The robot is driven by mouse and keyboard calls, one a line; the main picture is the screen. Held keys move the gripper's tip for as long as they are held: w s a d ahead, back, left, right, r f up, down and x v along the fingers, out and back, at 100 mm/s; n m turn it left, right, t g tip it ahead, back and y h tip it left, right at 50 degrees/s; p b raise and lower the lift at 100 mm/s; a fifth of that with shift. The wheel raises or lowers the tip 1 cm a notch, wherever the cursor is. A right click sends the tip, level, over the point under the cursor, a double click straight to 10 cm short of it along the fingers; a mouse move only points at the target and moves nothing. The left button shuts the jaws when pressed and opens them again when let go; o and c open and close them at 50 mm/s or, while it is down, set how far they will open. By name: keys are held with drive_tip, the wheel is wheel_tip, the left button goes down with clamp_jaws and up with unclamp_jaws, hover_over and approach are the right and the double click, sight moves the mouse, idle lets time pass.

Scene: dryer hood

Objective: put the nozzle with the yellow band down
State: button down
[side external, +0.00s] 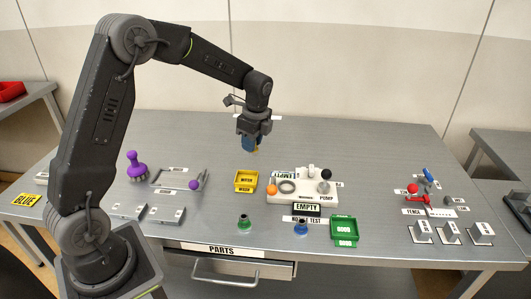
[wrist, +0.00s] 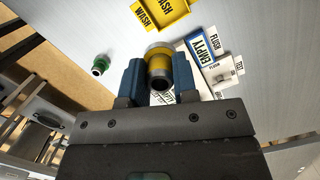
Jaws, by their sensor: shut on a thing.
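My gripper (side external: 253,146) is above the table, at the back of the yellow wash tray in the side view. In the wrist view my gripper (wrist: 159,78) has its two blue fingers shut on the nozzle with the yellow band (wrist: 158,52), one finger on each side. The nozzle has a grey metal rim and a dark opening facing the camera. In the side view it is mostly hidden by the fingers; only a small yellowish part shows below them. It is held clear of the table.
The yellow wash tray (side external: 245,181) looks empty. Right of it is a white test fixture (side external: 305,190) with a ring, a pump lever and EMPTY signs. A green-banded nozzle (side external: 244,224), a blue nozzle (side external: 301,228) and a green tray (side external: 344,230) stand in front. A purple-handled tool (side external: 137,167) stands left.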

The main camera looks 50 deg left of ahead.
drive_tip(key=s+a+f+n, duration=0.1)
drive_tip(key=s+a+n, duration=0.3)
drive_tip(key=s+a, duration=0.55)
hover_over(245, 180)
drive_tip(key=shift+g, duration=0.3)
drive_tip(key=f, duration=0.7)
drive_tip(key=shift+w+d+f, duration=0.1)
drive_tip(key=shift+w+d, duration=0.05)
drive_tip(key=shift+w, duration=0.05)
drive_tip(key=shift+f, duration=2)
